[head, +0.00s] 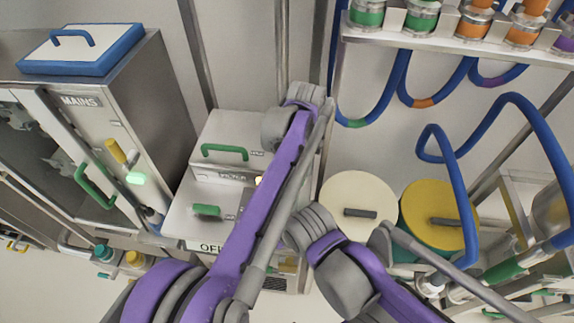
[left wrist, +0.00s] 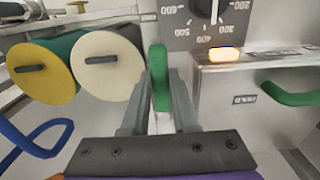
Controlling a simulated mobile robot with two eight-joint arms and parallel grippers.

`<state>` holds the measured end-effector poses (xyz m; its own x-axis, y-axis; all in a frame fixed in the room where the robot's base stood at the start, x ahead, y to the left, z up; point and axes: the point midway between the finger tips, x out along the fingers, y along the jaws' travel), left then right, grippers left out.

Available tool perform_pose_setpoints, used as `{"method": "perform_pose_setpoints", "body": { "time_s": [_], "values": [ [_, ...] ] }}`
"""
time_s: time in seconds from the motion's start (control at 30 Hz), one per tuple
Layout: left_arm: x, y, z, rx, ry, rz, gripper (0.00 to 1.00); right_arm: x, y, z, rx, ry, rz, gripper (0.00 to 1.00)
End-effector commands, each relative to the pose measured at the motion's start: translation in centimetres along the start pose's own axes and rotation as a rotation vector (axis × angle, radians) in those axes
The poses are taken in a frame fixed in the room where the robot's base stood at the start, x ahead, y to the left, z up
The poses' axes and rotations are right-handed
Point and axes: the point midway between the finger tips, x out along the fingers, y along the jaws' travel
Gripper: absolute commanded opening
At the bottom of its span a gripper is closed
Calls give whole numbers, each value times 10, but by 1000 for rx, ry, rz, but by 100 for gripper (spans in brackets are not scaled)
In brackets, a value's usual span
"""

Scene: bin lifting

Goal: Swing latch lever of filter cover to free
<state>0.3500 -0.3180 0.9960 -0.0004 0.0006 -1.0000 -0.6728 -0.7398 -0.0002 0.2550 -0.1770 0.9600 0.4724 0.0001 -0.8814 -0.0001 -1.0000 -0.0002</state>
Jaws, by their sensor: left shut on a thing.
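The filter cover (head: 240,133) is a pale metal box with a green handle (head: 225,153) at the centre left of the head view. In the left wrist view, a pale housing (left wrist: 240,125) with a small label and a green handle (left wrist: 290,94) fills the right. A green lever (left wrist: 159,62) stands upright between the fingers of my left gripper (left wrist: 158,98), which is shut on it. In the head view my left arm hides the gripper and lever. My right arm's elbow shows at bottom centre; its gripper is out of view.
A lit amber lamp (left wrist: 226,54) and a dial (left wrist: 205,16) sit close beside the held lever. A cream drum (head: 357,195) and a yellow drum (head: 437,205) stand to the right. Blue hoses (head: 520,105) hang at right. A MAINS cabinet (head: 90,125) stands at left.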

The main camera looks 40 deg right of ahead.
Motion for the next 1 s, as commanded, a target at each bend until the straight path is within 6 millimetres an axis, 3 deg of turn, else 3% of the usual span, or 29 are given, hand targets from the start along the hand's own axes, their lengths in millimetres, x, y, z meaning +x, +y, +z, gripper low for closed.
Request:
{"method": "perform_pose_setpoints", "body": {
  "time_s": [0.5, 0.53, 0.7, 1.0],
  "values": [
    [0, 8, 0, 0, 0, 2, 0, 0, 0, 0, 0, 0, 0, 50],
    [0, 8, 0, 0, 0, 2, 29, 0, 0, 0, 0, 0, 0, 50],
    [0, 7, 0, 0, 0, 1, 57, 0, 0, 0, 0, 0, 0, 50],
    [-2, 7, 0, 0, 0, 0, 57, 0, 0, 0, 0, 0, 0, 50]
  ]
}}
